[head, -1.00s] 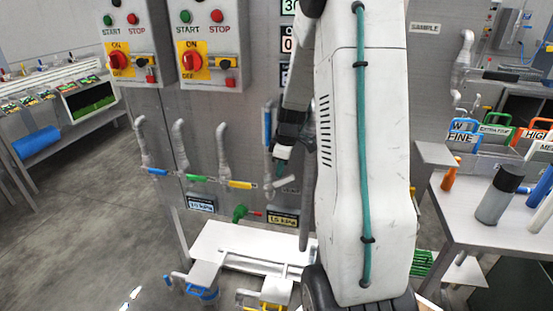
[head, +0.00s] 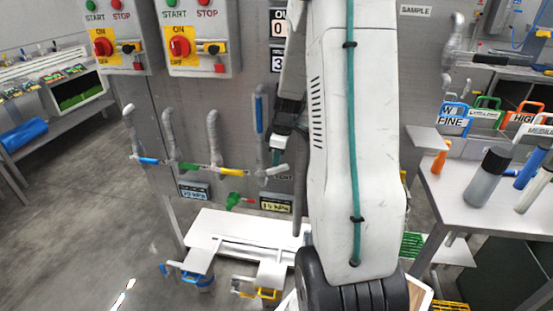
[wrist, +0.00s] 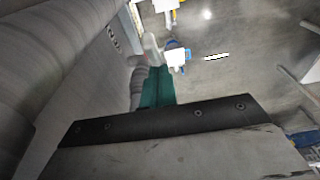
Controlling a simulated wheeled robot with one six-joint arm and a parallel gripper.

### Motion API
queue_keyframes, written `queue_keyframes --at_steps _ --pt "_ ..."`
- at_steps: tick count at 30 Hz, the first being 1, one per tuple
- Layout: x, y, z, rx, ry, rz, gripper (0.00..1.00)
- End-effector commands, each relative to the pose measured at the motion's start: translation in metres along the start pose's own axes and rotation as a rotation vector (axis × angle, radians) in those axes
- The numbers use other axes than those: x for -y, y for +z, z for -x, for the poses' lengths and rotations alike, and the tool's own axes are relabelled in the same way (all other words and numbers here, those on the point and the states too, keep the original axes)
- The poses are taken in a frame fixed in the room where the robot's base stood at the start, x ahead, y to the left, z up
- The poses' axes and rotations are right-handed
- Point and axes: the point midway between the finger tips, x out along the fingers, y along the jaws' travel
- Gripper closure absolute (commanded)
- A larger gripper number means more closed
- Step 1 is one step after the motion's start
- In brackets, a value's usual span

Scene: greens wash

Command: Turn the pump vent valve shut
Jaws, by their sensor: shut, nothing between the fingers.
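A pale grey valve with a short handle (head: 272,172) sits low on the grey panel, beside a partly hidden label that seems to end in "ENT". I take it for the pump vent valve. My gripper (head: 276,157) is just above this handle in the head view, its teal fingers together and pointing down. Whether they touch the handle cannot be told. In the wrist view the teal fingers (wrist: 158,88) are closed with nothing between them, and a grey pipe (wrist: 136,85) runs close on their left. My arm hides the panel to the right of the valve.
Blue, green and yellow valve handles (head: 236,171) line the pipes to the left. A green valve (head: 235,200) is below them. A white platform (head: 225,228) stands low in front. Right of my arm is a table (head: 450,205) with bottles. The left floor is open.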

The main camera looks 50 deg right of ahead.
Motion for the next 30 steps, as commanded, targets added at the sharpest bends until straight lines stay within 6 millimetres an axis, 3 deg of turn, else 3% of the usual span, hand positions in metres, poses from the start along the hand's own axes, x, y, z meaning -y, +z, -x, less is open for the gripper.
queue_keyframes --at_steps 7,12,18,25,30 --pt "0.003 -0.024 0.034 -0.001 0.004 0.008 1.0" --pt "0.002 -0.014 0.075 -0.002 0.005 0.003 1.0" --pt "0.003 -0.009 0.111 0.0 0.002 0.004 1.0" --pt "0.005 -0.01 0.128 0.0 -0.001 0.012 1.0" --pt "0.022 -0.04 0.125 0.019 -0.006 0.104 1.0"
